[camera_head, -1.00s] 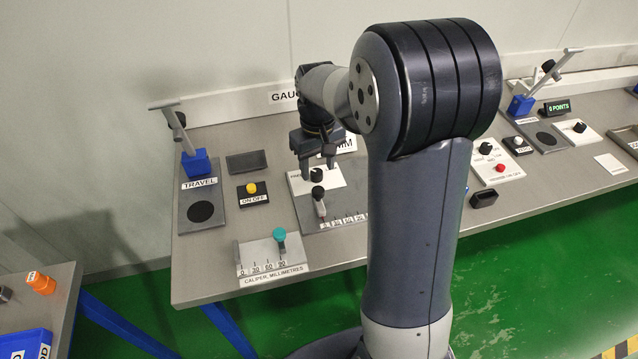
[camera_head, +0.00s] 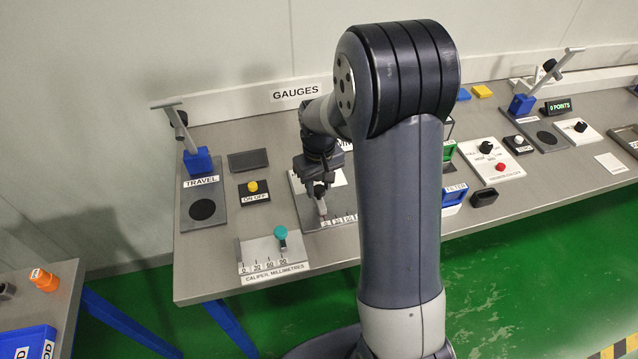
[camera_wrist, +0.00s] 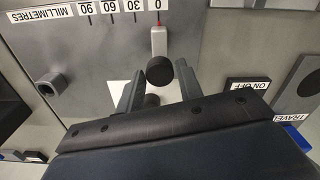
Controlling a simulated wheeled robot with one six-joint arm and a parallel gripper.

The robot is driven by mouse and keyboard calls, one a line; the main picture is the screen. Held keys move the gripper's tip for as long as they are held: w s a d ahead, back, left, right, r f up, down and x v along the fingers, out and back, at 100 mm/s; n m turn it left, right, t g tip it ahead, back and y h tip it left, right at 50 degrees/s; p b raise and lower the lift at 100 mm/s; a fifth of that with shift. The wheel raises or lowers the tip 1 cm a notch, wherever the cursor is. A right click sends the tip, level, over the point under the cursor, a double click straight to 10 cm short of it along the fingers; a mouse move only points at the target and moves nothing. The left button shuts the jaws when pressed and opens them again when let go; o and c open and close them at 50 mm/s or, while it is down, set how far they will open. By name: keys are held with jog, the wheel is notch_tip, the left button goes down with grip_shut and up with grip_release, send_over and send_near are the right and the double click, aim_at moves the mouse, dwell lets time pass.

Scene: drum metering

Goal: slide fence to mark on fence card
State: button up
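The fence, a pale slider (camera_wrist: 158,42) with a round black knob (camera_wrist: 159,70) and a red pointer, stands at the 0 end of a scale marked 0, 30, 60, 90 millimetres (camera_wrist: 118,7). In the head view the fence (camera_head: 322,208) shows just below my gripper (camera_head: 318,187). In the wrist view my gripper (camera_wrist: 159,72) is open, its two fingers on either side of the knob; I see no clear contact. A white card (camera_wrist: 119,92) lies partly behind the fingers; no mark shows on it, and I cannot tell if it is the fence card.
A caliper plate (camera_head: 262,258) with a teal knob (camera_head: 281,232) stands in front. An ON OFF box (camera_head: 253,191) with a yellow button and the TRAVEL plate (camera_head: 203,210) are at the left. My arm hides the board's right part.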

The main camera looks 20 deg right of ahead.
grip_shut()
jog(key=shift+d, duration=0.1)
jog(key=d, duration=0.9)
jog(key=shift+b, duration=0.3)
jog(key=shift+o, duration=1.9)
grip_release()
jog(key=shift+r, duration=0.1)
